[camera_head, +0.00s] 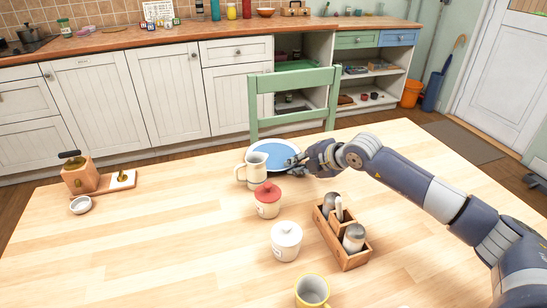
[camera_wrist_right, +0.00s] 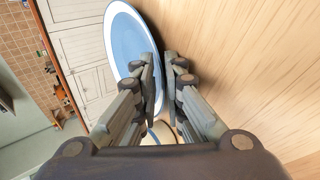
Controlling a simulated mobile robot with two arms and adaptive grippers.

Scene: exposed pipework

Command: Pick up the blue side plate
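The blue side plate (camera_head: 268,151) has a pale rim and is at the far edge of the wooden table, behind a cream jug that hides part of its front. My right gripper (camera_head: 301,161) is at the plate's right edge. In the right wrist view the plate (camera_wrist_right: 126,45) fills the upper left, and its rim runs between the narrowly spaced fingers of my right gripper (camera_wrist_right: 161,62). The fingers look shut on the rim, one on each side. I cannot tell whether the plate is clear of the table. My left gripper is not in view.
The cream jug (camera_head: 252,169) stands close in front of the plate, with a red-lidded jar (camera_head: 267,199) and a white jar (camera_head: 286,241) nearer. A wooden caddy (camera_head: 351,259) with shakers is below my right arm. A green chair (camera_head: 293,81) stands behind the table. The table's left front is clear.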

